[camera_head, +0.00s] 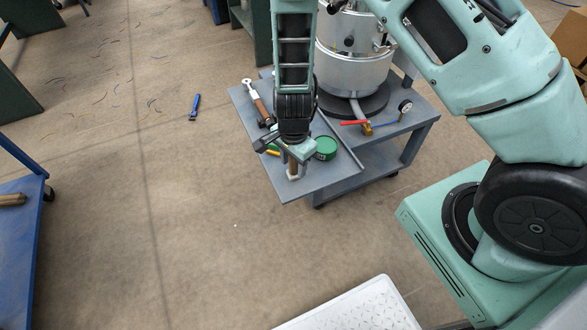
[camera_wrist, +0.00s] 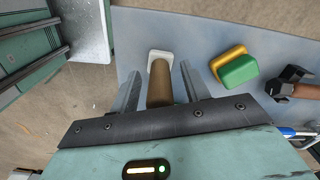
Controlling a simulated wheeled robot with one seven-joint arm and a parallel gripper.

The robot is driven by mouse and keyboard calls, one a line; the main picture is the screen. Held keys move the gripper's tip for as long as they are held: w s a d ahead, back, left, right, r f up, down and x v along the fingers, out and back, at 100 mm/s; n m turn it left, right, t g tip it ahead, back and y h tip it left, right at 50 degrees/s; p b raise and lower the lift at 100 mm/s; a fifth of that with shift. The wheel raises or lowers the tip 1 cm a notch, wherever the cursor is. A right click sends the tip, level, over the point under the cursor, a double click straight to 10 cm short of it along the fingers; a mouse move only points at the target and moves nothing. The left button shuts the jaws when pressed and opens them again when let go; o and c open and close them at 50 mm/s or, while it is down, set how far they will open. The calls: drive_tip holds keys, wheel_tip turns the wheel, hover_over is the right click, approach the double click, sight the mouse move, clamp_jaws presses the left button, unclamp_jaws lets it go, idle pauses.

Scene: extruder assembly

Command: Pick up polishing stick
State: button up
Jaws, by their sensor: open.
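The polishing stick appears to be the brown rod with a white end (camera_wrist: 160,86) in the wrist view. It lies between the two fingers of my gripper (camera_wrist: 161,74), with clear gaps on both sides visible. My gripper is open around it. In the head view, my gripper (camera_head: 291,155) points down over the front of the grey cart, and the stick (camera_head: 293,170) shows partly under it. The upper part of the stick is hidden there by the gripper.
The grey cart (camera_head: 330,182) also bears a green round item (camera_head: 327,148), a silver machine (camera_head: 353,62), a red-handled valve (camera_head: 354,122) and a brown-handled tool (camera_head: 258,104). A green and yellow block (camera_wrist: 236,66) shows in the wrist view. A blue tool (camera_head: 195,106) lies on the floor.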

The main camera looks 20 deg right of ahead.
drive_tip(key=shift+c, duration=0.3)
clamp_jaws()
